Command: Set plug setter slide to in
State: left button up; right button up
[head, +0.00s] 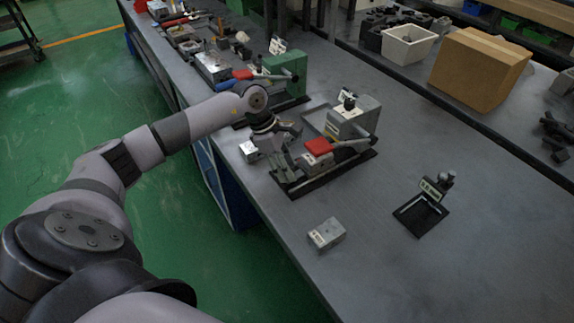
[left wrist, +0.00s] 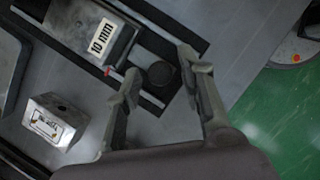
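My left gripper (head: 286,152) hangs over the near end of a bench fixture with a grey block (head: 349,118), a red-gripped lever (head: 318,146) and a black base. In the left wrist view, the gripper (left wrist: 159,63) is open. A round black knob (left wrist: 160,74) shows between its fingers, at the end of a slide with rods. I cannot tell whether the fingers touch the knob. A grey block with a "10 mm" label (left wrist: 101,36) sits beside the knob on the same base. Which part is named plug setter is not readable. My right gripper is not in view.
A small labelled metal block (head: 326,234) lies at the bench's front. A black stand (head: 420,214) is to the right. A green fixture (head: 284,72) stands behind. A cardboard box (head: 480,68) and white bin (head: 408,44) are at the back. The bench's right front is clear.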

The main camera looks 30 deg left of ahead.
pick_arm(q)
grip_shut()
dwell(0.6)
